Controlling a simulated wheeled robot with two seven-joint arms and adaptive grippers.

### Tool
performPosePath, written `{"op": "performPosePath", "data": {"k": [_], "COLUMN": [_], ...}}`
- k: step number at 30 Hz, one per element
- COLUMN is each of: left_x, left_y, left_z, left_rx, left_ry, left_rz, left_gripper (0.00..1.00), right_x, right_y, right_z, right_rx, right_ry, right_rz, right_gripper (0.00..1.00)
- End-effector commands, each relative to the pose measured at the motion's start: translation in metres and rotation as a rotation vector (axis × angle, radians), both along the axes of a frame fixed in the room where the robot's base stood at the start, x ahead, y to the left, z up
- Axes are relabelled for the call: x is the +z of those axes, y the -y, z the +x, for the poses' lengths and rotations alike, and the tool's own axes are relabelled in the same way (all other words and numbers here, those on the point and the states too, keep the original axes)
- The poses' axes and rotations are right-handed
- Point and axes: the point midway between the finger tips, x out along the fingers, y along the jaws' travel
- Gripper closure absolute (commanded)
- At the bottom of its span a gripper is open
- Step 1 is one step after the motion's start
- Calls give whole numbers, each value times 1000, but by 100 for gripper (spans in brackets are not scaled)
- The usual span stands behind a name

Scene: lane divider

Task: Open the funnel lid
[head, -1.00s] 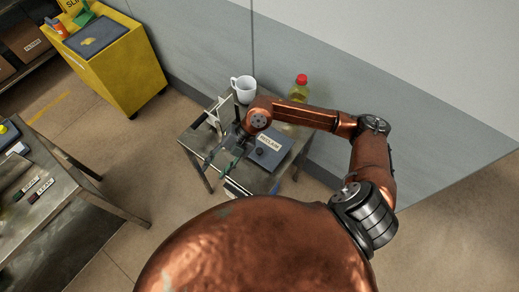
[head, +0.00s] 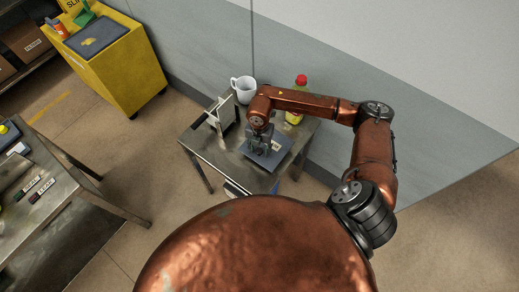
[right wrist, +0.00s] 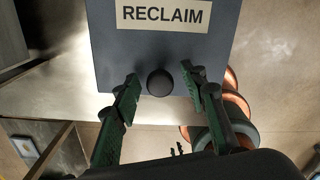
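The funnel lid (head: 276,153) is a flat dark blue-grey panel on the small metal table, and it looks shut. It fills the top of the right wrist view (right wrist: 165,55), with a "RECLAIM" label (right wrist: 165,15) and a round black knob (right wrist: 160,83) near its edge. My right gripper (head: 258,148) points down over the lid and hides the knob in the head view. In the right wrist view its fingers (right wrist: 159,82) are open, one on each side of the knob, with gaps. My left gripper is not in view.
On the small table (head: 207,151) stand a white mug (head: 245,90), a pale upright rack (head: 221,115) and a red-capped yellow bottle (head: 297,115), close to my right arm. A wall is behind. A yellow cart (head: 125,70) and another table (head: 95,200) are left.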

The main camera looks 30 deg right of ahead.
Motion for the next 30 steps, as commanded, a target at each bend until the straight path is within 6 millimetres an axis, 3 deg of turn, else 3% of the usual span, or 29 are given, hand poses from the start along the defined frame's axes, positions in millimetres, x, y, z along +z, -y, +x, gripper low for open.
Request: {"op": "performPosePath", "data": {"k": [9,26,30], "left_x": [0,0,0], "left_y": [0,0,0], "left_z": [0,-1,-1], "left_rx": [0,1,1], "left_ry": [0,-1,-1], "left_rz": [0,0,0], "left_gripper": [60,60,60], "right_x": [-3,-3,-3], "right_y": [0,0,0], "right_z": [0,0,0], "right_rx": [0,0,0], "right_ry": [1,1,1], "right_rz": [1,1,1], "right_gripper": [61,99,100]}}
